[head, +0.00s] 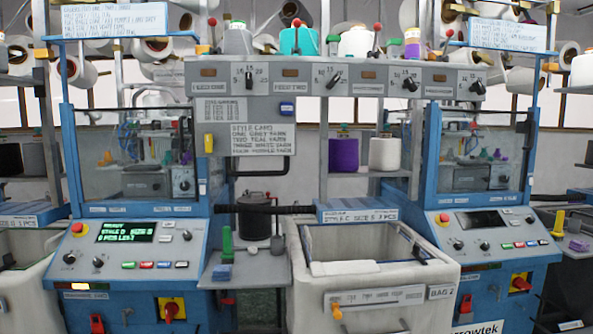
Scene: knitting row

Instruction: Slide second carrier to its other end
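Two blue knitting machines stand left and right, each with a clear window. Behind the right window are a teal piece (484,153) and a purple piece (497,154). They are too small to tell which is the second carrier. A style card (262,147) pairs number two with teal yarn. My gripper is not in view.
A feeder panel (340,79) with knobs spans the top, with yarn cones above, including a teal cone (298,40). A pale bin (374,292) stands between the machines, beside a small grey shelf (240,268). The left display (126,232) is lit green; the right display (483,220) is dark.

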